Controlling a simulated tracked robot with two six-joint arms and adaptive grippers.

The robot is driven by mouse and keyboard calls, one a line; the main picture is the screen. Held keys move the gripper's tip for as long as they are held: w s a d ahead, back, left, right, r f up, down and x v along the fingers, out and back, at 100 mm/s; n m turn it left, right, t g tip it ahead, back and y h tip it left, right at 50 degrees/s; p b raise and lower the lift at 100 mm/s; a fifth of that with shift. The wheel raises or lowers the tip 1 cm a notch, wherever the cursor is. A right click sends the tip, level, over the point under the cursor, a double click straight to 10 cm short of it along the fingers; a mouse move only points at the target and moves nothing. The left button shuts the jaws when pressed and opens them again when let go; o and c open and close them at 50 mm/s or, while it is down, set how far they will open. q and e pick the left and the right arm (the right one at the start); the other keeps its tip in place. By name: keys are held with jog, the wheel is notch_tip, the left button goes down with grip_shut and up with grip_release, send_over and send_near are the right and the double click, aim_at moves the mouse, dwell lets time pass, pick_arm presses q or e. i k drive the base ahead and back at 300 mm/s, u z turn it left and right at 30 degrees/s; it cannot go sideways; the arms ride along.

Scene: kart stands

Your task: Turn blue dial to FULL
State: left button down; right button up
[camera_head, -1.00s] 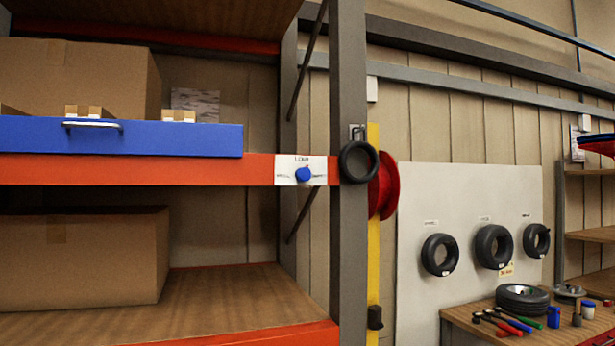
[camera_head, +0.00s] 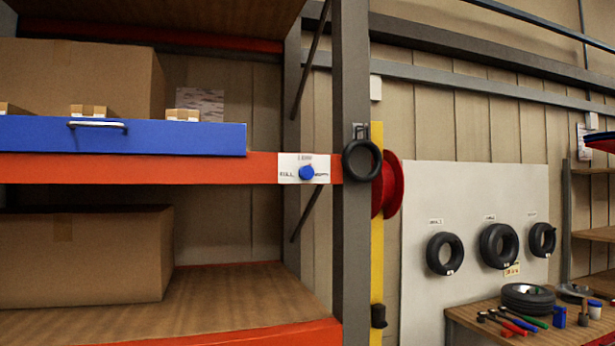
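The blue dial (camera_head: 307,173) sits on a small white label plate (camera_head: 289,179) fixed to the orange shelf beam (camera_head: 140,168). The plate has a word above the dial that looks like LOAD or LAMP, a word like FULL at its left and another, perhaps EMPTY, at its right. Which way the dial points is too small to tell for sure. Neither of my grippers is in view, and nothing touches the dial.
A blue drawer (camera_head: 190,138) with a handle juts out left of the dial. A grey rack post (camera_head: 352,240) with a hanging black tyre (camera_head: 361,160) stands just right. A workbench (camera_head: 470,318) with tools is at lower right. Space before the dial looks clear.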

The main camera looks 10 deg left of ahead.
aim_at(306, 172)
jog(key=z, duration=0.2)
jog(key=i, duration=0.85)
jog(key=u, duration=1.1)
jog(key=k, duration=0.9)
jog(key=u, duration=0.15)
jog(key=i, duration=0.9)
jog(key=z, duration=0.1)
